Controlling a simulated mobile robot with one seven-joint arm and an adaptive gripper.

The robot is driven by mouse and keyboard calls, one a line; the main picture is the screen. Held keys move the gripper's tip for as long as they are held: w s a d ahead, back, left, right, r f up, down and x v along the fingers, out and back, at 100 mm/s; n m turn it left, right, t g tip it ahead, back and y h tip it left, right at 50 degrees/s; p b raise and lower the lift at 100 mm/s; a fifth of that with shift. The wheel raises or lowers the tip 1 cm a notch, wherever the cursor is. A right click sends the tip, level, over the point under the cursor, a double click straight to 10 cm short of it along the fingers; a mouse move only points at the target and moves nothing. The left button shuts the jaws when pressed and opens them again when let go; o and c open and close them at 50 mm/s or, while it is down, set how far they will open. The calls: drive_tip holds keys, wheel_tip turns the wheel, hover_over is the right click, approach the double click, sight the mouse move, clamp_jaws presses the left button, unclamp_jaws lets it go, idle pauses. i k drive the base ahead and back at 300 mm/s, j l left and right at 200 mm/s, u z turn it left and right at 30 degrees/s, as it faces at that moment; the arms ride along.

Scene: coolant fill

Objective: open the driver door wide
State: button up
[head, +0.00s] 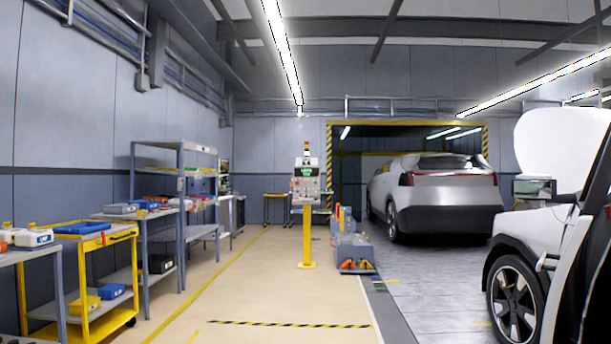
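A white car (539,232) stands at the right edge, cut off by the frame. Its front wheel (514,300) and raised hood (562,150) show. Behind the wheel, a slanting grey panel (574,275) with a dark area to its right fills the lower right corner. It may be the driver door or the body side; I cannot tell which, nor how far the door stands open. A small pale fitting (547,262) shows near the wheel arch, too small to identify. The door handle is not visible. I cannot make out my gripper in this view.
A silver car (433,195) stands at the back right. A yellow cart (85,275) and shelves (180,205) line the left. The beige floor (255,285) between is clear.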

sight(590, 220)
drive_tip(key=i+l+z, duration=0.35)
drive_tip(key=l, duration=0.25)
drive_tip(key=i+l+z, duration=0.4)
drive_tip(key=l, duration=0.15)
drive_tip(key=i+l+z, duration=0.35)
drive_tip(key=i+j+z, duration=0.15)
drive_tip(key=j, duration=0.25)
drive_tip(key=i+j+z, duration=0.15)
drive_tip(key=j, duration=0.3)
drive_tip(key=i+j+z, duration=0.2)
drive_tip(key=j, duration=0.25)
drive_tip(key=i+j+z, duration=0.15)
drive_tip(key=j, duration=0.35)
drive_tip(key=i+j+z, duration=0.15)
drive_tip(key=j, duration=0.35)
drive_tip(key=j+z, duration=0.15)
drive_tip(key=j, duration=0.3)
drive_tip(key=k+l+z, duration=0.1)
drive_tip(key=l, duration=0.1)
